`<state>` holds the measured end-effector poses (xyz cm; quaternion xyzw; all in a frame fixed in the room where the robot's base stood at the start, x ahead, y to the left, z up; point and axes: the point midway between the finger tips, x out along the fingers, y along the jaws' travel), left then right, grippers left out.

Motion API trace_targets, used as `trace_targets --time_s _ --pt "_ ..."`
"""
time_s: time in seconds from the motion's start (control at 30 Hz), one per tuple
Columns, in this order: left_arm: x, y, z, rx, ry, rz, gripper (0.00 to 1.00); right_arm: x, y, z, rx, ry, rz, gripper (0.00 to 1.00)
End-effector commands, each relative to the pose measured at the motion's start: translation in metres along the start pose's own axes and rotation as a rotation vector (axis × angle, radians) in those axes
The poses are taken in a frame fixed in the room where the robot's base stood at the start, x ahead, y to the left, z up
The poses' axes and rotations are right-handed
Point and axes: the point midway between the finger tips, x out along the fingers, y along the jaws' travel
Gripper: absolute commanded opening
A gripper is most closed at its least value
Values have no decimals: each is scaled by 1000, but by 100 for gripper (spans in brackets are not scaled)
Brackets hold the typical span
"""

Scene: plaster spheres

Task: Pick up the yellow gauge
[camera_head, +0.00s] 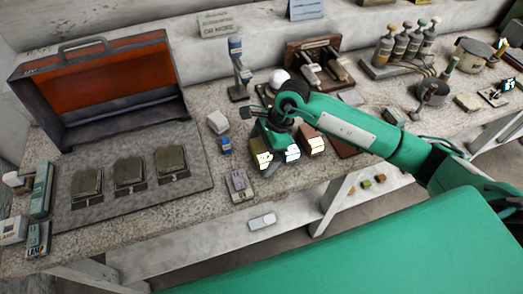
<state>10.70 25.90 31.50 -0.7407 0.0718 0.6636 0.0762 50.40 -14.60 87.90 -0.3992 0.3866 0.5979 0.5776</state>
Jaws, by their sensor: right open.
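My right gripper (277,158) hangs over the front part of the speckled worktop, jaws down and open. Its two pale fingertips are apart, and I see nothing held between them. I cannot clearly make out a yellow gauge. A small yellowish item (501,46) shows at the far right edge, too small to identify. The gripper and forearm hide part of the worktop behind them. My left gripper is not in view.
A small purple-grey device (239,185) lies just left of the gripper, near the worktop's front edge. A blue item (225,145) and a white block (217,122) lie behind it. An open red-lined case (120,80) stands left. Several bottles (405,42) stand at back right.

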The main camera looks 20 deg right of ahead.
Motion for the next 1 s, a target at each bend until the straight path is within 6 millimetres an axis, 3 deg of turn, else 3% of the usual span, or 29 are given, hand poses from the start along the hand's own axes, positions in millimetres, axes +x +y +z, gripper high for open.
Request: trace_targets --time_s 0.23,0.5,0.77,1.0 --pt "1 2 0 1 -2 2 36 3 0 0 -1 0 -1 100" --pt "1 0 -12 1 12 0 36 2 0 0 -1 0 -2 50" --pt "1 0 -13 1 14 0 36 1 -1 1 -1 -1 -2 50" --pt "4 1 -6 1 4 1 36 -19 -1 9 -3 -1 -5 50"
